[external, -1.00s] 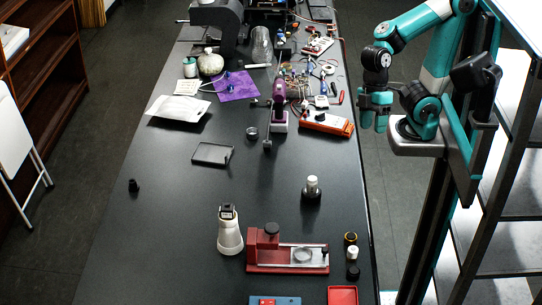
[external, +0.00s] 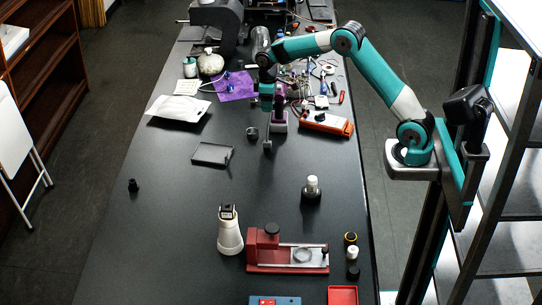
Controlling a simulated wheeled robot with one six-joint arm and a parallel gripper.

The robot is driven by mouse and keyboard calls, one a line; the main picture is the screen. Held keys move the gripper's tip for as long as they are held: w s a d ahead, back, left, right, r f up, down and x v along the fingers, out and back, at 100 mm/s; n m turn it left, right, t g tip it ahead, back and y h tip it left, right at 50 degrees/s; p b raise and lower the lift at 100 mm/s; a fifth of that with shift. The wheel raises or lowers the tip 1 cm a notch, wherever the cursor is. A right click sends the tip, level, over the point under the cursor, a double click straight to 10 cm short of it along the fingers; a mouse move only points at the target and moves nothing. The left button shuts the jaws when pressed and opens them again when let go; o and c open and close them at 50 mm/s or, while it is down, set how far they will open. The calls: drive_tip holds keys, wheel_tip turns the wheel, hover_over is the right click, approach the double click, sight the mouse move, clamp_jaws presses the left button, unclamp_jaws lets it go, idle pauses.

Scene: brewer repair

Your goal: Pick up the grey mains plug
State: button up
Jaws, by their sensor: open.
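Another small grey piece (external: 267,147) stands in front of the purple device. A small black object (external: 133,185) sits near the left edge of the bench.
An orange-edged device (external: 327,124) lies right of the purple device. Tools and parts crowd a purple cloth (external: 236,86) and the area beyond. A white packet (external: 178,109) and a dark flat tray (external: 212,154) lie left. The bench middle (external: 220,190) is clear.

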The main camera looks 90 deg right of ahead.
drive_tip(key=p, duration=0.4)
hover_over(270, 141)
drive_tip(key=f, duration=1.1)
drive_tip(key=shift+w+a+f, duration=0.15)
drive_tip(key=shift+w, duration=0.15)
drive_tip(key=f+p, duration=0.2)
drive_tip(key=f, duration=0.2)
drive_tip(key=shift+s+f+p, duration=0.15)
drive_tip(key=shift+s+p, duration=0.1)
drive_tip(key=shift+p, duration=0.15)
drive_tip(key=shift+f, duration=0.45)
drive_tip(key=shift+c, duration=0.2)
clamp_jaws()
